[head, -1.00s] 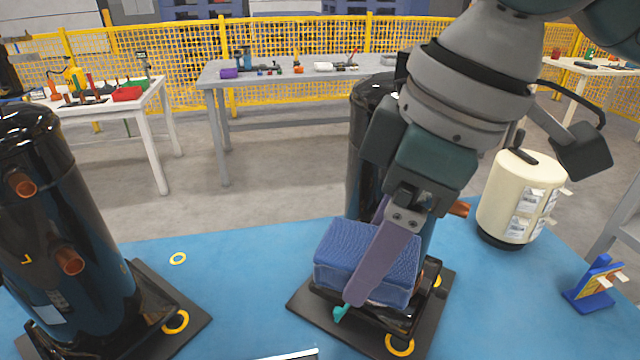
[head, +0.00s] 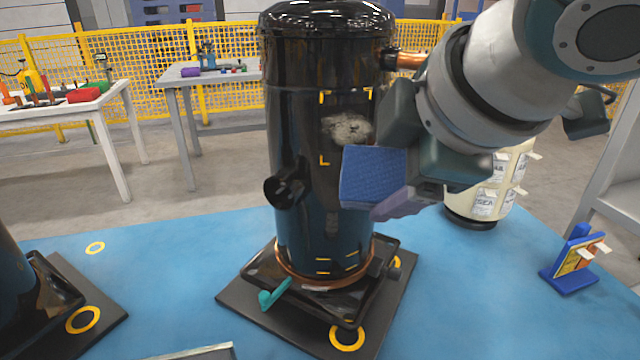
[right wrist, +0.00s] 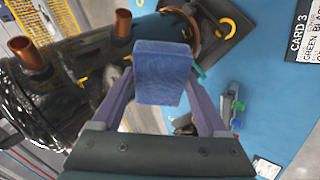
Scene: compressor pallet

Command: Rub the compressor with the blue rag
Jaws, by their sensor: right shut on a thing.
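The black compressor (head: 300,205) stands upright on a dark square base on the blue mat. A pale grey smudge (head: 347,128) shows on its side between yellow corner marks. My right gripper (head: 392,200) is shut on the blue rag (head: 372,177), a thick folded block. The rag is in front of the compressor's right side, just below the smudge; I cannot tell whether it touches. In the right wrist view the rag (right wrist: 163,75) sits between both fingers, with the compressor (right wrist: 50,95) to the left. My left gripper is not in view.
A cream drum (head: 480,195) with labels stands behind my right arm. A blue card stand (head: 570,275) is at the right of the mat (head: 170,290). Part of another black compressor (head: 20,290) is at the left edge. Tables and a yellow fence (head: 150,75) stand behind.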

